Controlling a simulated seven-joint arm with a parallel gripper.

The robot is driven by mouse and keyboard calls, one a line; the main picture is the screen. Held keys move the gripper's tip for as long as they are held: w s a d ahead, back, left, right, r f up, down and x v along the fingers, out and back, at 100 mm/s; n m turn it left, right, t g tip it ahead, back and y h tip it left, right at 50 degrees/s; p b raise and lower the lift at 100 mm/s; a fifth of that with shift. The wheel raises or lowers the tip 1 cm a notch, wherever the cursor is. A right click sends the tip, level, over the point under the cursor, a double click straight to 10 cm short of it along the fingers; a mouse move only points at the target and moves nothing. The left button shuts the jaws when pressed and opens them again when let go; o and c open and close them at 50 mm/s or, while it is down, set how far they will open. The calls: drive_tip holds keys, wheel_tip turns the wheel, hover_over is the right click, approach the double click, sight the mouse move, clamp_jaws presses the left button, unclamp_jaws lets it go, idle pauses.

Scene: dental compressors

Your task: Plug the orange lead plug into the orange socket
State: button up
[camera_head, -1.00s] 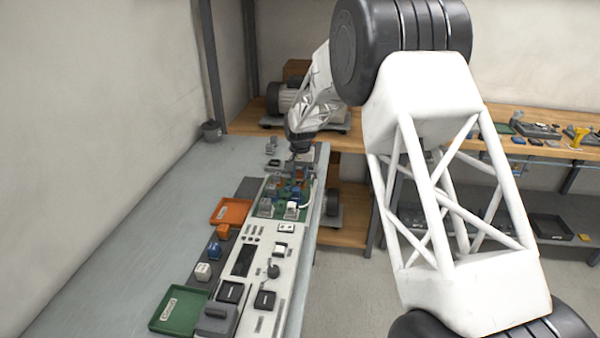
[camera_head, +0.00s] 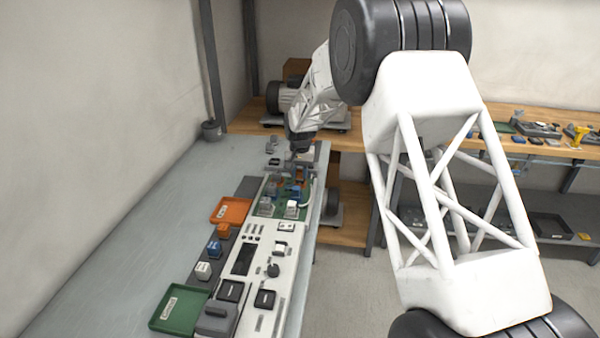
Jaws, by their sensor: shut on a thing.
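My gripper (camera_head: 301,168) points down over the far end of the green board (camera_head: 267,214) on the long white panel. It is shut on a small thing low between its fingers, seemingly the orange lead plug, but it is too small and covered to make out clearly. Small orange parts (camera_head: 281,183) show on the board just left of the fingers. Which one is the orange socket, and whether the plug touches it, I cannot tell. A blue part (camera_head: 295,190) and a white plug (camera_head: 291,207) stand on the board nearer to me.
An orange tray (camera_head: 218,221) and a green tray (camera_head: 163,322) lie left of the panel. Between them, orange (camera_head: 223,230), blue (camera_head: 214,248) and white (camera_head: 203,271) blocks stand on a dark strip. Knobs and switches cover the near panel. The bench's left side is clear.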

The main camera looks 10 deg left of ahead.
drive_tip(key=shift+f, duration=0.75)
idle(0.8)
drive_tip(key=o, duration=1.3)
drive_tip(key=shift+r, duration=0.1)
drive_tip(key=shift+r, duration=3.4)
